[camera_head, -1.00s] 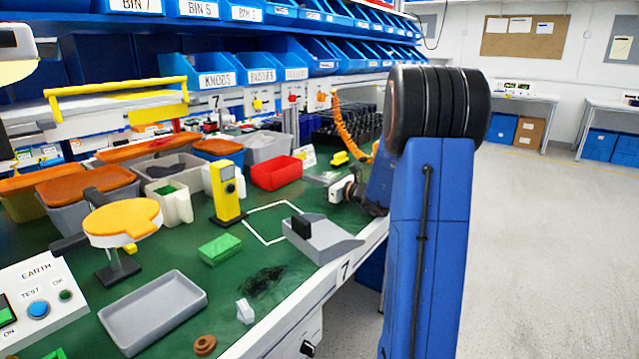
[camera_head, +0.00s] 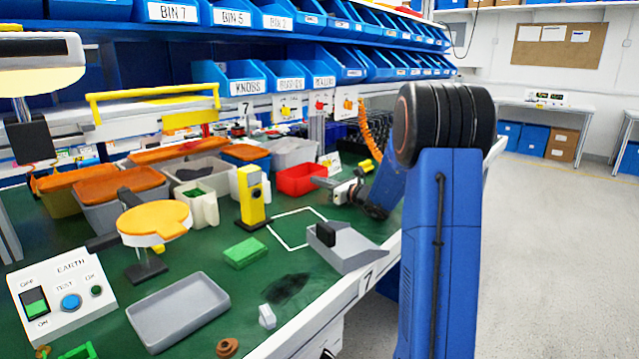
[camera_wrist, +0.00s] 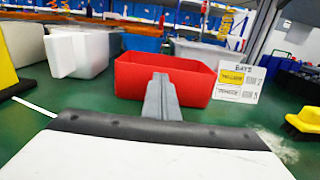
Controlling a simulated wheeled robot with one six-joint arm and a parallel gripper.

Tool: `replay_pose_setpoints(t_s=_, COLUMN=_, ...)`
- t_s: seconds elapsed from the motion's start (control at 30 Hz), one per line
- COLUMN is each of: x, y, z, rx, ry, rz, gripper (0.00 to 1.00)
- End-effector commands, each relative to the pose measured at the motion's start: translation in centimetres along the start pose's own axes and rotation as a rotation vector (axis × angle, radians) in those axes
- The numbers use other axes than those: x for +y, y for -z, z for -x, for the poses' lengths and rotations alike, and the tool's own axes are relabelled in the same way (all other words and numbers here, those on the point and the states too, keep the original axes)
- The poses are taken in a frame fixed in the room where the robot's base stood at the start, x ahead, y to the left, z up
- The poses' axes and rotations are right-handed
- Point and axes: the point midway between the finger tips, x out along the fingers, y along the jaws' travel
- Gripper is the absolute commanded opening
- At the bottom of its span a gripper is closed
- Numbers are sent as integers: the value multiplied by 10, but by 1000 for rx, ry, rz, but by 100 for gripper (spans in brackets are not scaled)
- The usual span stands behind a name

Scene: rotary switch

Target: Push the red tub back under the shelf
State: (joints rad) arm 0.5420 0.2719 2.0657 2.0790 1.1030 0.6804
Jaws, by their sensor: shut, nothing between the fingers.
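The red tub (camera_head: 297,180) stands upright on the green bench top. It looks empty. In the wrist view the red tub (camera_wrist: 130,82) fills the middle, its front wall facing me. My gripper (camera_head: 316,182) is low over the bench, at the tub's right side in the head view. Its shut grey fingers (camera_wrist: 160,82) point at the tub's front wall and cover part of it in the wrist view. I cannot tell whether they touch it. The shelf (camera_head: 290,94) with blue bins runs above the back of the bench.
A white jug (camera_wrist: 80,52) and a yellow device (camera_head: 252,197) stand left of the tub. A grey bin (camera_head: 293,152) and a blue tub (camera_wrist: 141,43) are behind it. A labelled card (camera_wrist: 238,82) stands at its right. A grey wedge-shaped holder (camera_head: 342,248) sits nearer the bench edge.

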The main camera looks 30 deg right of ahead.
Motion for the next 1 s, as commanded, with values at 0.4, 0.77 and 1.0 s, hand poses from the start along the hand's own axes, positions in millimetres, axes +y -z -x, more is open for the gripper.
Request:
replay_pose_setpoints(t_s=0.4, x=1, y=0, z=-62, rx=-1, ry=-3, rz=1, gripper=0)
replay_pose_setpoints(t_s=0.77, x=0, y=0, z=-67, rx=0, ry=0, rz=0, gripper=0)
replay_pose_setpoints(t_s=1.0, x=-4, y=0, z=-61, rx=0, ry=-1, rz=0, gripper=0)
